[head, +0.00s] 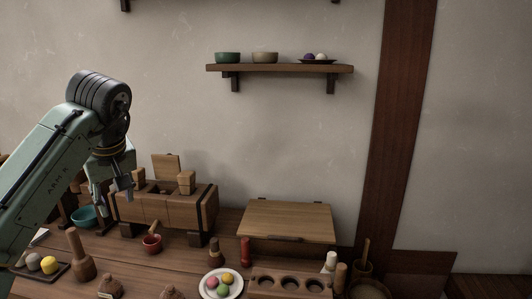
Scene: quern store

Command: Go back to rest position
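My arm enters from the left edge and bends down at the wrist. My gripper (122,186) points down over the left end of a wooden box (150,212) on the table. The fingers are small, dark and partly overlapped by the arm, so I cannot tell whether they are open or shut. I see no object clearly held in them. A teal bowl (84,217) stands to the left of the box, below the gripper. The box has an upright wooden plate and pegs on top.
A wall shelf (280,69) holds bowls.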

